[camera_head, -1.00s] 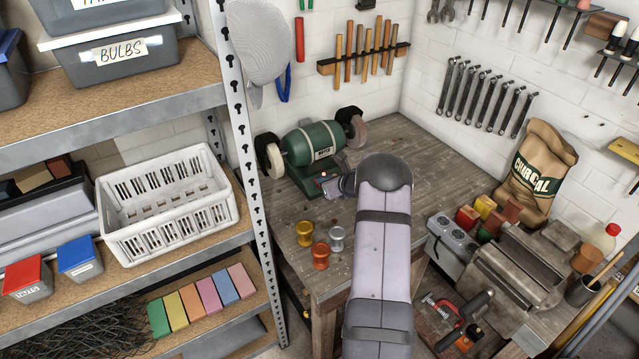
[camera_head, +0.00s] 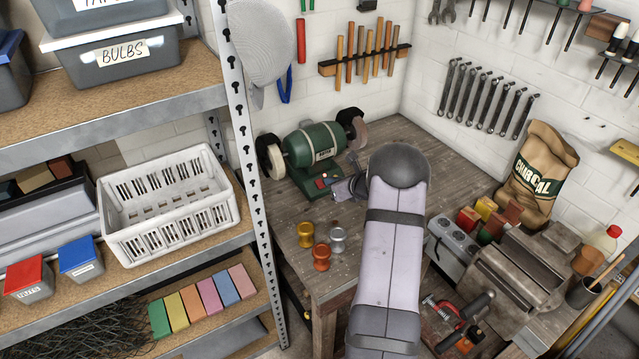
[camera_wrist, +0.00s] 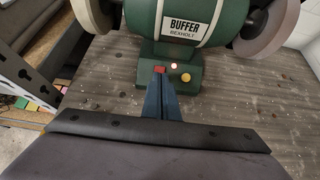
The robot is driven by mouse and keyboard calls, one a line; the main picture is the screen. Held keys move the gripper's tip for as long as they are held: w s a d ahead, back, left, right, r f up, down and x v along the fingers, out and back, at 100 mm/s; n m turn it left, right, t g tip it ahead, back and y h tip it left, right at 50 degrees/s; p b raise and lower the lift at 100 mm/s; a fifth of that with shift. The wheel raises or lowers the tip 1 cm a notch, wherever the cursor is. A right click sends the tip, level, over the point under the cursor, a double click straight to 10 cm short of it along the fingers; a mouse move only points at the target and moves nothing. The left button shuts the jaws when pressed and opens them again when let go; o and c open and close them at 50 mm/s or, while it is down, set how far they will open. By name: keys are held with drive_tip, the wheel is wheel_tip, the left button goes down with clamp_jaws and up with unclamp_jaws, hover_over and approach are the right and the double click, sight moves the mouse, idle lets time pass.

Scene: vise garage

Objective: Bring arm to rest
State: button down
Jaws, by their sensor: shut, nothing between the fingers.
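My gripper (camera_head: 340,188) is over the wooden workbench (camera_head: 440,150), just in front of the green bench buffer (camera_head: 312,146). In the wrist view its two dark blue fingers (camera_wrist: 160,78) are together with nothing between them. They point at the front of the buffer's base (camera_wrist: 182,70), where a red button, a lit lamp and a yellow button show. I cannot tell whether the fingertips touch the base. My arm hides part of the bench behind it.
A gold spool (camera_head: 305,233), a silver spool (camera_head: 338,238) and an orange spool (camera_head: 321,257) stand at the bench's front left. A metal shelf post (camera_head: 243,130) rises left of the bench. A vise (camera_head: 530,270) and a charcoal bag (camera_head: 537,170) are on the right.

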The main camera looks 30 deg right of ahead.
drive_tip(key=s+a+r+n+g+y, duration=0.1)
drive_tip(key=s+a+n+g+y, duration=0.15)
drive_tip(key=a+n, duration=0.5)
drive_tip(key=s+a+r+n+g+y, duration=0.15)
drive_tip(key=s+a+n, duration=0.25)
drive_tip(key=a, duration=0.6)
drive_tip(key=s+a+r+n+g+y, duration=0.1)
drive_tip(key=s+a+r+n+g, duration=0.1)
drive_tip(key=s+a+n, duration=0.5)
drive_tip(key=s+a+n+g+h, duration=0.2)
drive_tip(key=s+a+n, duration=0.1)
drive_tip(key=s+n, duration=0.5)
drive_tip(key=s+a+n+g+h, duration=0.3)
drive_tip(key=s+n, duration=0.6)
drive_tip(key=s, duration=0.3)
drive_tip(key=shift+r, duration=0.15)
drive_tip(key=shift+n, duration=0.25)
wheel_tip(320, 180, down, 39)
drive_tip(key=b, duration=3.9)
